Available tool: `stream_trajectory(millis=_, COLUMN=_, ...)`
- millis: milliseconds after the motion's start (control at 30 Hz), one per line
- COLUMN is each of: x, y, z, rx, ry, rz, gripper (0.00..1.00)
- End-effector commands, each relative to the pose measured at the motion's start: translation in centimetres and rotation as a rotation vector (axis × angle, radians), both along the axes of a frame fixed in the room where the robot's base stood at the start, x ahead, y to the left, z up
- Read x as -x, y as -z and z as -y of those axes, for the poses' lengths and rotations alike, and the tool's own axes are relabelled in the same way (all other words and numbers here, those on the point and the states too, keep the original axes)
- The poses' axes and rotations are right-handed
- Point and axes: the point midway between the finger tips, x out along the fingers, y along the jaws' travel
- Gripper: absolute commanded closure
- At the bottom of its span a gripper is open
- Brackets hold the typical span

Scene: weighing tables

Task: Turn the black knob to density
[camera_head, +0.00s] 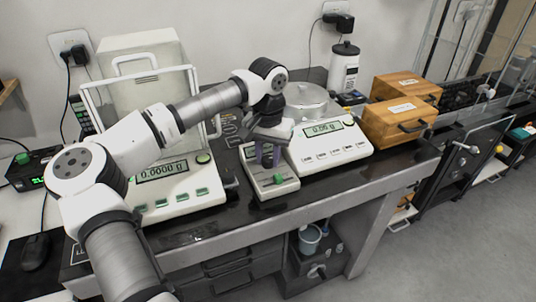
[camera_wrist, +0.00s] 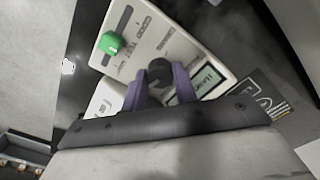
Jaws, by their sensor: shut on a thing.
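The black knob (camera_wrist: 158,72) shows in the wrist view on the face of a small pale instrument (camera_wrist: 193,45). The knob sits between the two purple fingers of my gripper (camera_wrist: 160,80), which is shut on it. In the head view my gripper (camera_head: 268,158) points down onto the same instrument (camera_head: 268,188), and its fingers hide the knob there. A green knob (camera_wrist: 111,43) is on the same face, apart from my fingers. Printed labels lie near the knobs, but I cannot read them surely. A small display (camera_wrist: 207,82) beside my right finger is partly covered.
A large balance (camera_head: 180,203) with a glass shield stands left of the instrument, close to my arm. A second balance (camera_head: 345,154) with a round pan stands right. Wooden boxes (camera_head: 400,122) and a white bottle (camera_head: 343,70) are farther right. The dark table's front strip (camera_head: 215,225) is mostly clear.

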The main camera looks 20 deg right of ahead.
Motion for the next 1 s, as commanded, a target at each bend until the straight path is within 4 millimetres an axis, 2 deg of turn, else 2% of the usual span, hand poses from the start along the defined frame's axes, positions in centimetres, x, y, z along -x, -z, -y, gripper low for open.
stream_trajectory(millis=200, x=0.0, y=0.0, z=0.0, rx=-0.001, ry=0.002, rz=-0.001, gripper=0.94)
stream_trajectory(millis=233, x=0.0, y=0.0, z=0.0, rx=-0.001, ry=0.002, rz=-0.001, gripper=0.68)
stream_trajectory(millis=367, x=0.0, y=0.0, z=0.0, rx=-0.001, ry=0.001, rz=-0.001, gripper=0.51)
stream_trajectory(millis=633, x=0.0, y=0.0, z=0.0, rx=-0.001, ry=-0.001, rz=-0.001, gripper=0.50)
stream_trajectory(millis=767, x=0.0, y=-0.7, z=0.0, rx=-0.001, ry=-0.001, rz=0.001, gripper=0.50)
stream_trajectory(millis=867, x=-0.1, y=-2.2, z=0.0, rx=0.001, ry=-0.001, rz=0.003, gripper=0.50)
stream_trajectory(millis=1000, x=-0.1, y=-5.4, z=0.0, rx=0.000, ry=-0.002, rz=0.004, gripper=0.50)
